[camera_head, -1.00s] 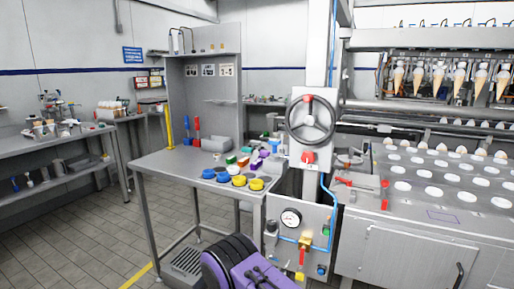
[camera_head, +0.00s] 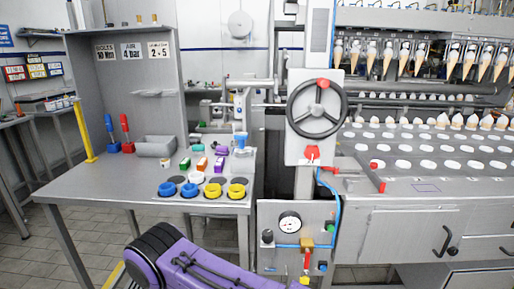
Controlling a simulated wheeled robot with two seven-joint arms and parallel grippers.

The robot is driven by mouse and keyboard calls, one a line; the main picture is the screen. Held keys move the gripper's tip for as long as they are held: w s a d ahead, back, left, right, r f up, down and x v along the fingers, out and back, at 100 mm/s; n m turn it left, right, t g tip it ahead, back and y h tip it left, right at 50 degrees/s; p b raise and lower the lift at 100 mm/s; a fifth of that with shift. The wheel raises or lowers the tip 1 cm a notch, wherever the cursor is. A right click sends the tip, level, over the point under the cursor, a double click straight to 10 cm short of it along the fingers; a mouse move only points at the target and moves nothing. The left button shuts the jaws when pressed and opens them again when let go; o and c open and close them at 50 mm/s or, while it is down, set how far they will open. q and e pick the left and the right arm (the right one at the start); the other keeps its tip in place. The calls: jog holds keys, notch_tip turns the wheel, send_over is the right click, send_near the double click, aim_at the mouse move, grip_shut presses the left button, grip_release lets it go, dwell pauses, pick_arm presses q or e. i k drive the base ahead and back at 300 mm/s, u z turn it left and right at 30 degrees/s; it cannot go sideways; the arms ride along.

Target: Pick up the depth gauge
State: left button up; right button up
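I cannot tell which item is the depth gauge. On the grey workbench (camera_head: 120,185) in the camera_head view stand a blue upright tool (camera_head: 110,135) and a red upright tool (camera_head: 126,134), each in a small base, left of a grey bin (camera_head: 154,147). Small orange, green, white and purple pieces lie right of the bin, too small to name surely. A round dial (camera_head: 289,223) is on the machine's front panel. A purple and black arm part of mine shows at the bottom. Neither of my grippers is in view.
Blue rings (camera_head: 167,189) and yellow rings (camera_head: 236,190) sit along the bench's front right edge. A yellow post (camera_head: 84,132) stands at its left. A handwheel (camera_head: 316,109) and a red-handled lever (camera_head: 376,178) stick out from the machine. The bench's front left is bare.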

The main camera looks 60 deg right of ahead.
aim_at(240, 137)
jog(key=z, duration=2.3)
